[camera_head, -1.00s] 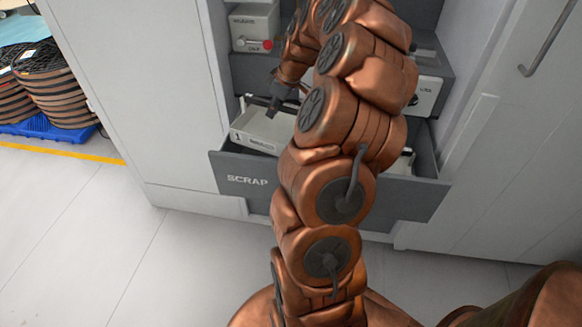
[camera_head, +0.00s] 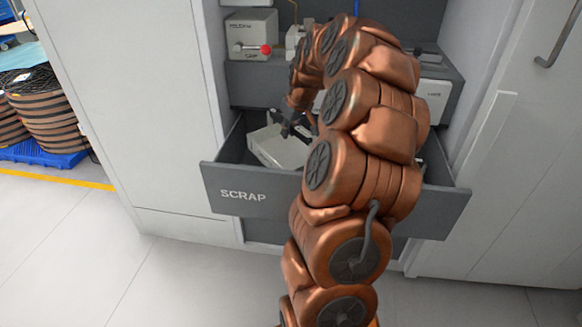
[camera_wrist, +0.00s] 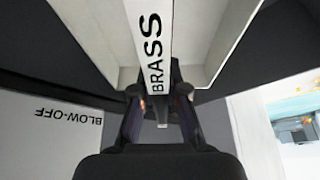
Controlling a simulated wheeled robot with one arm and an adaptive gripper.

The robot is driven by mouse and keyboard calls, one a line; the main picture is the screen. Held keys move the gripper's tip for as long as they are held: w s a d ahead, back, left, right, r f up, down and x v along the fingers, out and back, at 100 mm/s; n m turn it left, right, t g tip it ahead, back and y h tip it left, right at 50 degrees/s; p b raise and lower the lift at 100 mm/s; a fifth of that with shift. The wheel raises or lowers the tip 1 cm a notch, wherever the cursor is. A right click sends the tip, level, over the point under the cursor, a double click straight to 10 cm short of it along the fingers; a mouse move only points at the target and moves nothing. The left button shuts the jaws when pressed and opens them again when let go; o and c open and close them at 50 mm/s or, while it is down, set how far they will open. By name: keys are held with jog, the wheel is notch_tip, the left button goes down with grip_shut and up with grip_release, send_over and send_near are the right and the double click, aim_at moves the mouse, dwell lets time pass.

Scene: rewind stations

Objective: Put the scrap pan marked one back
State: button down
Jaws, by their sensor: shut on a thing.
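The scrap pan (camera_head: 284,150) is a pale, open box, seen turned at an angle at the left part of the open drawer marked SCRAP (camera_head: 243,196). Its number is not readable now. My gripper (camera_head: 291,124) is at the pan's upper edge. In the wrist view my gripper (camera_wrist: 160,108) is shut on a pale bar marked BRASS (camera_wrist: 153,45), part of the pan, with pan hollows on both sides. My arm hides the middle of the drawer, and I cannot tell whether the pan touches the drawer floor.
Above the drawer is a grey shelf (camera_head: 245,82) with a box with a red knob (camera_head: 252,36) and other pale boxes. A panel marked BLOW-OFF (camera_wrist: 50,125) shows in the wrist view. Cabinet sides flank the drawer. Wire spools (camera_head: 48,108) stand far left. The floor in front is clear.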

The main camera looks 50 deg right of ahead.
aim_at(299, 129)
notch_tip(299, 129, down, 9)
jog(key=shift+r+b, duration=0.2)
jog(key=shift+b, duration=0.55)
jog(key=c, duration=1.2)
grip_release()
jog(key=shift+f, duration=0.1)
jog(key=p+v, duration=0.2)
jog(key=v, duration=1)
